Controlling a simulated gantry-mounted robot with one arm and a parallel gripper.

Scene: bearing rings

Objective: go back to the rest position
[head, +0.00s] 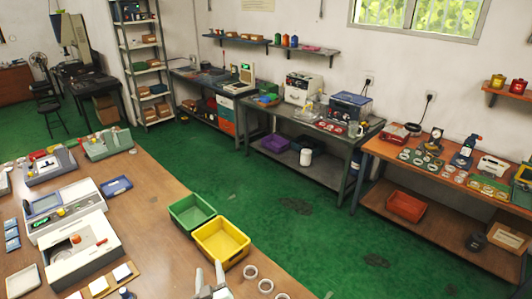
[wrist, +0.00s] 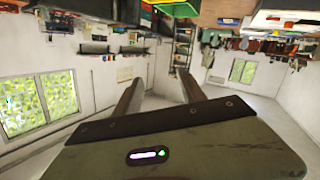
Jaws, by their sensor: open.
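My gripper (head: 209,278) shows at the bottom of the head view, with its fingers pointing up beside the front of the yellow bin. In the wrist view my gripper (wrist: 160,92) has its two fingers spread apart, with nothing between them. It is open and empty. The wrist view looks out across the room, which appears upside down, with walls and windows behind the fingers.
A yellow bin (head: 220,260) and a green bin (head: 174,210) stand on the wooden table (head: 150,255). Several pale rings (head: 265,285) lie right of my gripper. Devices and a blue tray (head: 116,186) are at left. Green floor (head: 290,230) lies beyond the table.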

